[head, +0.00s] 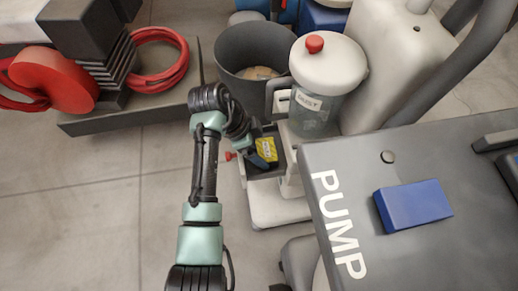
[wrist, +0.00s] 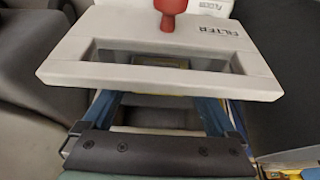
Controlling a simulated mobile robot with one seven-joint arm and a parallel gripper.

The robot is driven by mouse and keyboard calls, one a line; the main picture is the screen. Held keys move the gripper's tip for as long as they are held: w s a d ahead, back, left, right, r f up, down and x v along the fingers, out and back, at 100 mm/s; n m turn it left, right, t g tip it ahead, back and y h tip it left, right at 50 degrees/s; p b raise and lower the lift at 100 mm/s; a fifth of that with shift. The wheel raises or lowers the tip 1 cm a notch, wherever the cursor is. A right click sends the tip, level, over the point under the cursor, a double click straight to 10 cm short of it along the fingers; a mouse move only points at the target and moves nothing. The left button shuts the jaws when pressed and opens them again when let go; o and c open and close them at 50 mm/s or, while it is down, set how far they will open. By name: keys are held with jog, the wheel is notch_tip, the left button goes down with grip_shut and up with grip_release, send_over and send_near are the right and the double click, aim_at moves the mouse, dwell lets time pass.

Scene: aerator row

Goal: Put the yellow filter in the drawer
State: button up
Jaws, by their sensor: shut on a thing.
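The yellow filter (head: 267,147) is a small labelled yellow block in the head view. It shows at the dark, open-topped drawer (head: 268,172) on the low white unit. My gripper (head: 262,158) is at the filter's left side and shut on it. In the wrist view, my gripper's blue fingers (wrist: 160,112) stand wide apart and run behind a pale panel (wrist: 78,68) marked FILTER. The panel has a rectangular window and a red knob (wrist: 171,8). A thin yellow strip (wrist: 160,92) shows through the window. The fingertips and the filter's underside are hidden.
A clear jug with a white lid (head: 328,62) stands behind the drawer, next to a dark grey bin (head: 240,50). A grey PUMP top (head: 350,170) with a blue block (head: 413,205) is close on the right. Bare floor (head: 110,200) lies to the left.

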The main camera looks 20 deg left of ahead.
jog(key=o, duration=1.1)
jog(key=p+v, duration=0.8)
jog(key=v, duration=0.4)
jog(key=shift+a, duration=0.1)
